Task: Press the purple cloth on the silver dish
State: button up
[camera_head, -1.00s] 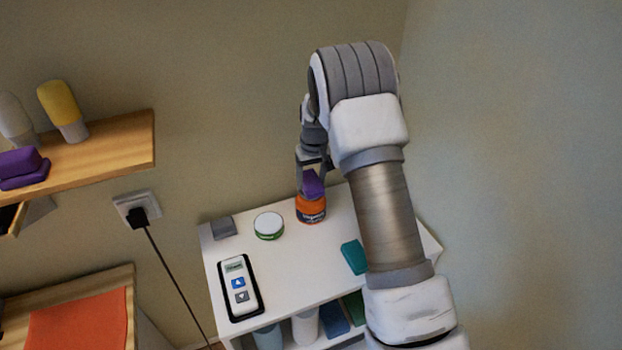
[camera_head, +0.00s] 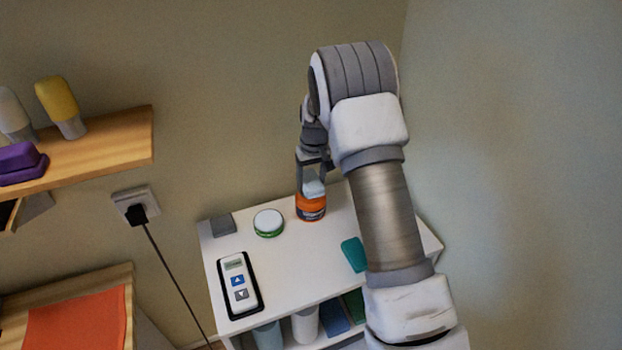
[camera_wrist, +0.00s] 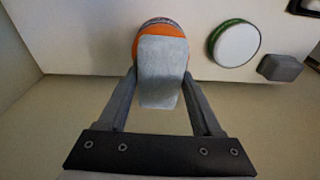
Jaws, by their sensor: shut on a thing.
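My gripper (camera_head: 313,182) is shut on a pale grey block-like thing (camera_wrist: 161,72), perhaps a folded cloth. The held thing also shows in the head view (camera_head: 314,187). It is at the top of an orange tub with a dark label (camera_head: 311,207). I cannot tell whether it touches the tub. In the wrist view the held thing covers much of the orange tub (camera_wrist: 148,28). A purple folded thing (camera_head: 18,160) lies on the wooden shelf at the left. I see no dish that is clearly silver.
The white cabinet top (camera_head: 290,262) bears a green tub with a white lid (camera_head: 268,222), a grey block (camera_head: 222,225), a remote-like device (camera_head: 240,284) and a teal block (camera_head: 354,254). Bottles stand on the wooden shelf (camera_head: 110,142). A cable hangs from a wall socket (camera_head: 136,206).

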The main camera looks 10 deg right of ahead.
aim_at(311, 179)
dwell(0.4)
jog(key=shift+r+p, duration=1.8)
jog(key=shift+r, duration=1.75)
jog(key=s+f+m, duration=0.1)
jog(key=s+f, duration=0.2)
jog(key=s, duration=1.5)
jog(key=shift+s+m+b, duration=0.15)
jog(key=shift+m+b, duration=0.15)
jog(key=shift+m, duration=0.1)
